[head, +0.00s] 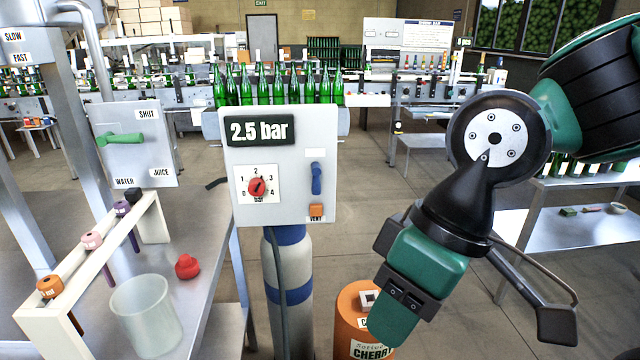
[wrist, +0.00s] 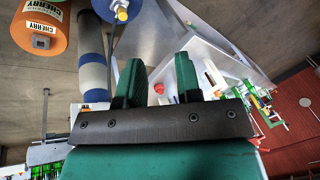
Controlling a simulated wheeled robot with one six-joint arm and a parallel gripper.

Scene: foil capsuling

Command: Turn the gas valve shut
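The grey gas panel (head: 283,165) stands in the middle of the head view. It has a "2.5 bar" display (head: 260,131), a red knob (head: 257,187) on a 0 to 4 bar dial, and a blue lever (head: 316,178) standing upright. No label names the gas valve; the blue lever may be it. A grey cylinder with blue bands (head: 289,282) stands below the panel and also shows in the wrist view (wrist: 93,62). My gripper (head: 388,322) points downward, right of and below the panel, apart from it. Its two green fingers (wrist: 158,78) are spread and empty.
An orange CHERRY drum (head: 357,305) stands behind my gripper. Left are a metal table with a white rack (head: 97,235), a beaker (head: 146,318) and a red cap (head: 187,266). An orange VENT button (head: 316,211) is below the lever. Green bottles (head: 278,88) stand behind the panel.

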